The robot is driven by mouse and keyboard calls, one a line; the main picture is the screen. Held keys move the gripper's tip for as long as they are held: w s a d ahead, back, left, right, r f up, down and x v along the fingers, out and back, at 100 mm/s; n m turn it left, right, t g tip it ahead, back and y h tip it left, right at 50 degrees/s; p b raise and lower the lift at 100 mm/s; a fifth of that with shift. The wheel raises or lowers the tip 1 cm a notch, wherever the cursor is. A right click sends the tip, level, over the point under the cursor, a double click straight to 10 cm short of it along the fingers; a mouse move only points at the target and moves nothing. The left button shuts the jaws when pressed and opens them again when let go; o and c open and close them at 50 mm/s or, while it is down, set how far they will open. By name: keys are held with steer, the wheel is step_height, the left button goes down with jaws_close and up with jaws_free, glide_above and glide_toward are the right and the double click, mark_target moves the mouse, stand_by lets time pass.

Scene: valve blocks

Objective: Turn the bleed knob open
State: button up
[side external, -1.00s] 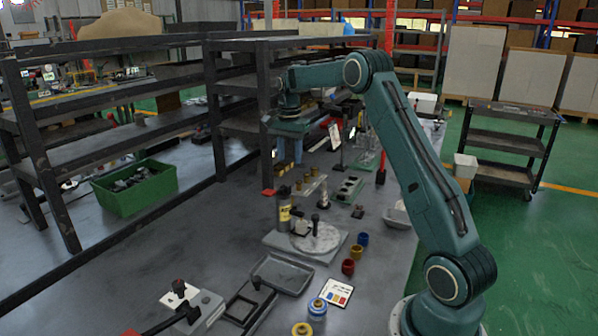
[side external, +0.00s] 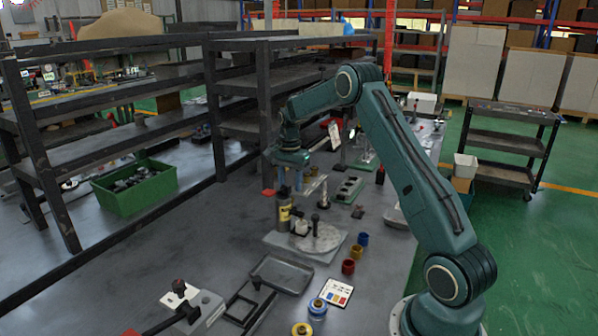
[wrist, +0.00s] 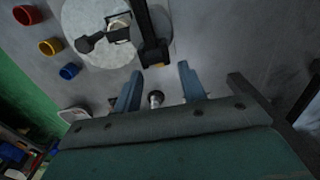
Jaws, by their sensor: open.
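I cannot tell for certain which part is the bleed knob. My gripper (side external: 291,188) is open and empty, pointing down just above the dark cylinder with a yellow label (side external: 284,216) in the side view. In the wrist view, the open fingers (wrist: 160,82) have a small silver post with a dark round top (wrist: 156,98) visible between them, apparently below. The dark cylinder (wrist: 152,52) lies just beyond the fingertips. A pale round disc (wrist: 85,38) sits beside it, with a black-knobbed upright part (side external: 315,222) at the disc in the side view.
Red (side external: 348,267), yellow (side external: 355,252) and blue (side external: 362,239) cups stand right of the disc. A grey tray (side external: 282,274) lies in front. A dark shelf rack (side external: 262,115) stands behind left, with a dark frame near the right finger in the wrist view (wrist: 262,98).

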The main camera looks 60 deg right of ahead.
steer(key=shift+f, duration=2.25)
jaws_close()
